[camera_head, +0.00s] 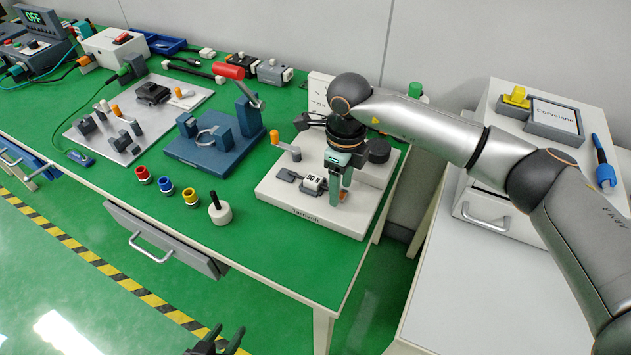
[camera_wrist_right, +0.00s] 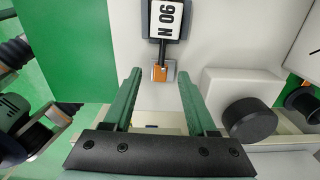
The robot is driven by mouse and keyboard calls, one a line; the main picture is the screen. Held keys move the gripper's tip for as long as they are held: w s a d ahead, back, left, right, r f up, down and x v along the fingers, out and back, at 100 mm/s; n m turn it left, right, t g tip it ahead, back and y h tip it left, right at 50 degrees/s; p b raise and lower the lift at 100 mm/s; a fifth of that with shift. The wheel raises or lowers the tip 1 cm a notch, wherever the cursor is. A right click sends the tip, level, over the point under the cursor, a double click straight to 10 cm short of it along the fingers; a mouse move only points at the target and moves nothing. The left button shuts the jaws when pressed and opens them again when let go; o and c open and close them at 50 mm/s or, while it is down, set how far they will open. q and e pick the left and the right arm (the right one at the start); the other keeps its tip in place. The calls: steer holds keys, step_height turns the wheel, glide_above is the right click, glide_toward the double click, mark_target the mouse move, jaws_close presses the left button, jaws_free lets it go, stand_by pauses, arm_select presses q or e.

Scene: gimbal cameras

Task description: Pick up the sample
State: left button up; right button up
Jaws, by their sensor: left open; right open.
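A white block marked "90 N" (camera_head: 313,183) sits on the pale "Tarriyon" test device (camera_head: 312,215); it also shows at the top of the right wrist view (camera_wrist_right: 166,20). A small orange-brown piece with a grey end (camera_wrist_right: 159,73) lies at that block's near end; it may be the sample, but I cannot tell for certain. My right gripper (camera_head: 340,190) is over the device, its green fingers apart. In the right wrist view the orange piece appears between its fingertips (camera_wrist_right: 159,76), with gaps either side. My left gripper (camera_head: 219,342) is open at the bottom edge, away from the table.
A black round knob (camera_wrist_right: 249,120) stands right of my right fingers. A white weight with a black handle (camera_head: 220,209) and red, yellow and blue ringed pieces (camera_head: 166,185) stand left of the device. A blue fixture (camera_head: 215,145) is behind them. An open drawer (camera_head: 160,240) juts from the front.

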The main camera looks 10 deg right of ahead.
steer(key=shift+f, duration=0.4)
steer(key=shift+c, duration=0.3)
jaws_close()
